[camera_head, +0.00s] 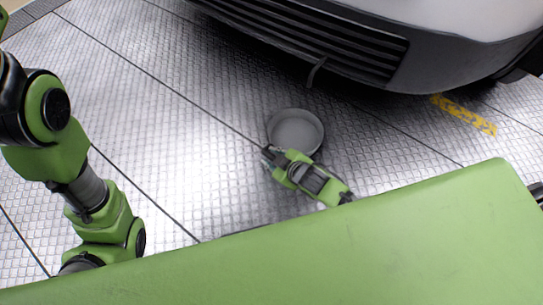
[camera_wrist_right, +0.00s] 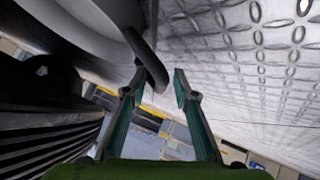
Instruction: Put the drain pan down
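The drain pan (camera_head: 296,131) is a round, shallow grey dish below the front of the car. It looks level and at or very near the floor; I cannot tell if it touches. In the right wrist view its curved grey wall (camera_wrist_right: 85,22) fills the upper left, with a dark curved handle (camera_wrist_right: 148,58). My right gripper (camera_head: 268,154) is at the pan's lower left edge. In the wrist view its two fingers (camera_wrist_right: 162,82) stand apart on either side of the handle, with a gap visible at the right finger. My left arm shows at the left; its gripper is hidden.
The white car's front bumper (camera_head: 370,60) overhangs behind the pan, with a short dark hose (camera_head: 316,72) hanging from it. Yellow floor marking (camera_head: 465,115) lies at the right. The metal tread-plate floor (camera_head: 150,100) is clear to the left.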

